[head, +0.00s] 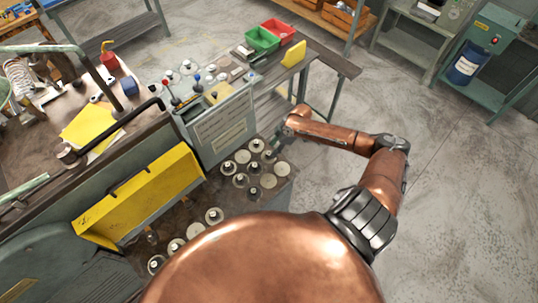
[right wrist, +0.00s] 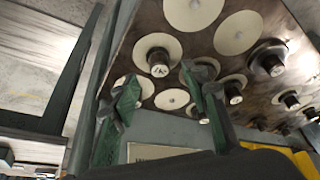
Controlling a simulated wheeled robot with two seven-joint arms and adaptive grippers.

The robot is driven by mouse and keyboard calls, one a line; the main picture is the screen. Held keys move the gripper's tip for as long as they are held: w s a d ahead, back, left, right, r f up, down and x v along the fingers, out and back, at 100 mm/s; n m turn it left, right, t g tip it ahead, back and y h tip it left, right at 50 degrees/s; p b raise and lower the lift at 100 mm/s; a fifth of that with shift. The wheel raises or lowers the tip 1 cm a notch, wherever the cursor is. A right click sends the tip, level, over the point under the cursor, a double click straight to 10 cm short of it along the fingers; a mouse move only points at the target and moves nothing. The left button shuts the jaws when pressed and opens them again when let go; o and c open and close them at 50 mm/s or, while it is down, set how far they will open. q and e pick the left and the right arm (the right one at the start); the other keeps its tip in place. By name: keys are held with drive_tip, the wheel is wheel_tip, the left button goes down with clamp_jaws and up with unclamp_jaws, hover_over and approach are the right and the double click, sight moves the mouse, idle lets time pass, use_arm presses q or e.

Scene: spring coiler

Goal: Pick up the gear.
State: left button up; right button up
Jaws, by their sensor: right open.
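Several round, pale discs and dark, gear-like parts on short posts stand on a brown plate (head: 223,195). One dark part on a pale disc (right wrist: 158,60) is close to my right gripper's fingertips in the right wrist view; another (right wrist: 268,58) is farther right. I cannot tell which one is the task's gear. My right gripper (right wrist: 162,90) is open, its two green-tipped fingers apart with nothing held between them. In the head view it is small and partly hidden at the plate's far right corner. My left gripper is out of view.
A grey control box (head: 222,128) with levers stands beside the plate. A yellow guard (head: 140,198) is to its left. Green (head: 262,40) and red (head: 283,32) bins sit on the bench behind.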

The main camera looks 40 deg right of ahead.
sight(269, 153)
drive_tip(key=p+x, duration=0.1)
drive_tip(key=x, duration=0.4)
drive_tip(key=shift+w+a+f, duration=0.1)
drive_tip(key=shift+w+f, duration=0.05)
drive_tip(key=shift+w, duration=0.05)
clamp_jaws()
idle(0.3)
